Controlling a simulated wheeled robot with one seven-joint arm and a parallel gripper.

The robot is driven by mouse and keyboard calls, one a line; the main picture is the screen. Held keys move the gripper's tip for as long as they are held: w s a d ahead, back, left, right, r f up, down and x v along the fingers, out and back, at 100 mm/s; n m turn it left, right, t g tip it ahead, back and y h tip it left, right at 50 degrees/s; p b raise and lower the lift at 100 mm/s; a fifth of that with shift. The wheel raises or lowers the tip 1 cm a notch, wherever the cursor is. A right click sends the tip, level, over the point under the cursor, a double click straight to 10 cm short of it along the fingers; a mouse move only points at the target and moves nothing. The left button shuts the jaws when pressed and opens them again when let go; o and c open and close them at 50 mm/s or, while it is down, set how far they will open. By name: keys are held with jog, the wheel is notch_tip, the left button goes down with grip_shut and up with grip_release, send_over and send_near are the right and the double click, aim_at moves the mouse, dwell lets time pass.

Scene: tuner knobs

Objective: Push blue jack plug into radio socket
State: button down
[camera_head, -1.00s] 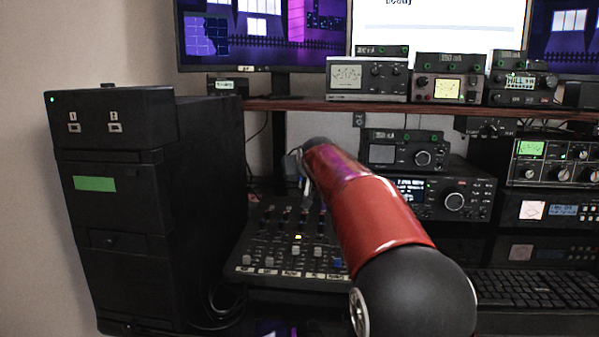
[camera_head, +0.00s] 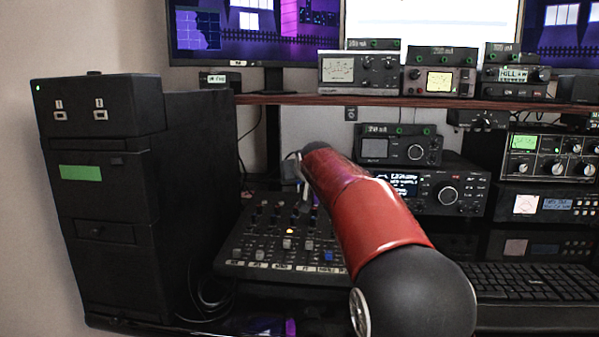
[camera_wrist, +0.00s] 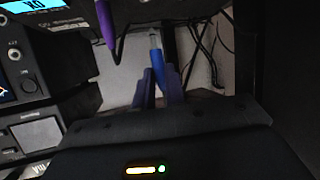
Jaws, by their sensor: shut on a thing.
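The blue jack plug (camera_wrist: 155,62) is held upright in the picture between the two fingers of my gripper (camera_wrist: 160,82) in the wrist view. Its pale metal tip points away from the gripper, toward a light grey wall area. In the head view my red and black arm reaches toward the radios and largely hides the gripper (camera_head: 293,168); I cannot make out the plug there. A radio (camera_wrist: 25,75) with round openings on its face stands left of the plug in the wrist view, apart from it. I cannot tell which opening is the socket.
A purple plug (camera_wrist: 105,22) on a dark cable hangs left of the blue plug. Dark cables (camera_wrist: 205,50) hang at its right. A mixer (camera_head: 275,245) lies below my arm, a black tower (camera_head: 110,210) stands left, and stacked radios (camera_head: 440,190) stand right.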

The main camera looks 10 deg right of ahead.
jog(key=shift+w+f+b, duration=0.1)
jog(key=shift+f+b, duration=0.45)
jog(key=shift+f, duration=0.5)
jog(key=shift+w+d+f+b, duration=0.1)
jog(key=shift+w+f+b, duration=0.1)
jog(key=shift+f+b, duration=1.55)
dwell(0.9)
jog(key=c, duration=1.4)
grip_release()
jog(key=shift+f, duration=0.2)
jog(key=shift+o, duration=0.2)
jog(key=shift+p, duration=0.3)
jog(key=b+v, duration=0.1)
jog(key=v, duration=0.7)
jog(key=shift+w, duration=0.1)
